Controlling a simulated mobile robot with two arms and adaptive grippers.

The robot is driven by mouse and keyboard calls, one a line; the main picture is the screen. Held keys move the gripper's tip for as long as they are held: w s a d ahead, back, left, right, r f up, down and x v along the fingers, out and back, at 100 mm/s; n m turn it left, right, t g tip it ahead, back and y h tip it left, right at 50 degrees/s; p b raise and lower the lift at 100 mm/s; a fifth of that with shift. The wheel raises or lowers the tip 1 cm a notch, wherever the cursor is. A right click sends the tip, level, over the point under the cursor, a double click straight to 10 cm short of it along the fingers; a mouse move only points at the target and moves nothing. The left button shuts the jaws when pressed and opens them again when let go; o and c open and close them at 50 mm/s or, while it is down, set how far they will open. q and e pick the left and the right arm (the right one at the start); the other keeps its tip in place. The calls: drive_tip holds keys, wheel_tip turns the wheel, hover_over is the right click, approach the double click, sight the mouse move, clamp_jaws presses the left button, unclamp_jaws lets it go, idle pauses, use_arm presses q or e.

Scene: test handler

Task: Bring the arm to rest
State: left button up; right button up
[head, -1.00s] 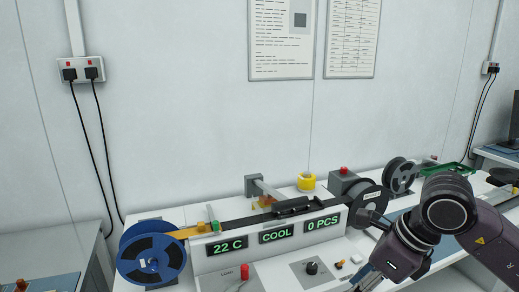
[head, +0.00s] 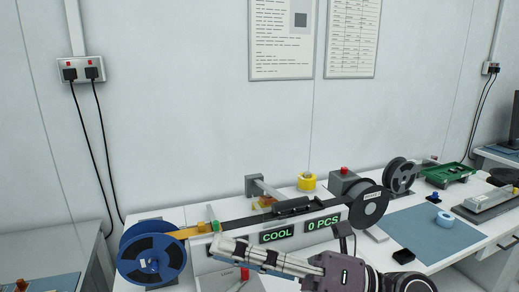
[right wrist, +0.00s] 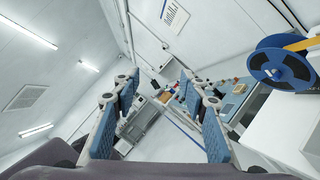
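My right arm reaches in from the lower right of the head view, bent so that its forearm lies across the front of the test handler. My right gripper (head: 226,247) points left in front of the machine, covering part of its display panel. In the right wrist view its two blue-padded fingers (right wrist: 160,84) stand apart with nothing between them, so it is open and empty. My left gripper is in neither view.

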drive_tip(key=w+d+r+m+t+h, duration=0.2)
drive_tip(key=w+d+m+t+h, duration=0.6)
drive_tip(key=m+t, duration=1.05)
drive_tip(key=w+d+f+m+h, duration=0.5)
drive_tip(key=d+f+m+h, duration=0.25)
drive_tip(key=d+m, duration=0.3)
drive_tip(key=s+d+f+m+g+h, duration=0.2)
drive_tip(key=d+f+m+g+h, duration=0.15)
drive_tip(key=f, duration=0.55)
drive_tip(key=s+d+f+m+g+h, duration=0.2)
drive_tip(key=d+f+m+g, duration=0.15)
drive_tip(key=f, duration=0.55)
drive_tip(key=s+a+f+m+g, duration=0.1)
drive_tip(key=s+f+m+g, duration=0.3)
drive_tip(key=s+f+g, duration=1.3)
drive_tip(key=s+f+t, duration=0.2)
drive_tip(key=s+f, duration=0.2)
drive_tip(key=f, duration=1.1)
drive_tip(key=s+f+t, duration=0.3)
drive_tip(key=s+f, duration=0.1)
drive_tip(key=f, duration=1)
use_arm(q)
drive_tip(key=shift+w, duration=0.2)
use_arm(e)
drive_tip(key=s+d+f+g, duration=0.1)
drive_tip(key=s+d+f, duration=0.1)
drive_tip(key=s+f, duration=1.5)
drive_tip(key=shift+s+d+y, duration=0.3)
drive_tip(key=shift+d, duration=0.05)
